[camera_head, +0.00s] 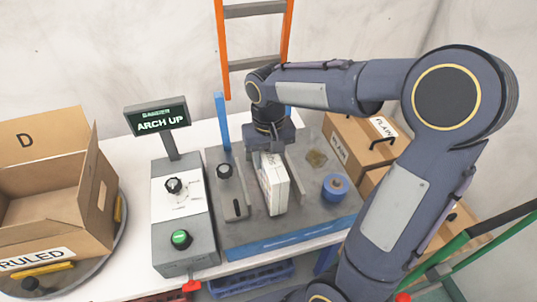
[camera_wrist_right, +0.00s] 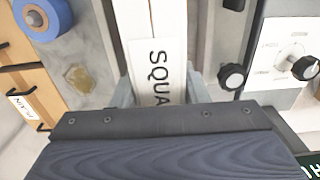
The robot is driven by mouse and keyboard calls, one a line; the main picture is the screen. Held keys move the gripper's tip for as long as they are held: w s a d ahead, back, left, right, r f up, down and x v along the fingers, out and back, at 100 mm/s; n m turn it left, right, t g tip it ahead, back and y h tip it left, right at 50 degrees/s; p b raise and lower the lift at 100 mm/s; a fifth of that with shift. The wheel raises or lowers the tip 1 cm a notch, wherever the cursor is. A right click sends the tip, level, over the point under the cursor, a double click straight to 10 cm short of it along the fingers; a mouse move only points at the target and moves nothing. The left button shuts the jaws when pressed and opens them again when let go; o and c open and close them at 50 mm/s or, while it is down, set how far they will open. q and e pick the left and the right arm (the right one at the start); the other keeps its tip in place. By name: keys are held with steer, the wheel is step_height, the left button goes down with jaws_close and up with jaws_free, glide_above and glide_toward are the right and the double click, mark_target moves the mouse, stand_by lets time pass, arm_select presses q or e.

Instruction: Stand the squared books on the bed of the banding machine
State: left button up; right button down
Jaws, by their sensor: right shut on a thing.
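The squared books (camera_head: 273,187) are a white, upright block between the guide rails of the banding machine's grey bed (camera_head: 300,216). My right gripper (camera_head: 268,152) is shut on the back end of the books from above. The right wrist view shows the books (camera_wrist_right: 152,55) between my right gripper's fingers (camera_wrist_right: 158,92), with the letters "SQUA" on a white label. Their bottom appears at or very near the bed; contact cannot be told. The machine's display (camera_head: 160,118) reads "BANDER ARCH UP". My left gripper is not in view.
A control box (camera_head: 181,225) with a black knob and green button stands left of the bed. A blue roll (camera_head: 336,187) sits on the bed's right. An open carton (camera_head: 60,205) marked "RULED" is far left. Cartons marked "PLAIN" (camera_head: 345,140) are behind right. An orange ladder (camera_head: 224,50) stands behind.

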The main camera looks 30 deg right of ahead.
steer(key=shift+f, duration=0.15)
steer(key=c, duration=0.7)
jaws_free()
steer(key=shift+c, duration=0.2)
step_height(320, 180, up, 8)
steer(key=shift+f, duration=0.1)
steer(key=s+a+f+t+y, duration=0.2)
steer(key=s, duration=0.6)
steer(key=s+a+f+n+t+y, duration=0.1)
steer(key=s+a+f+t, duration=0.1)
steer(key=s, duration=0.6)
steer(key=shift+s+f+t+y, duration=0.35)
steer(key=shift+f+t+y, duration=0.05)
steer(key=shift+t, duration=0.4)
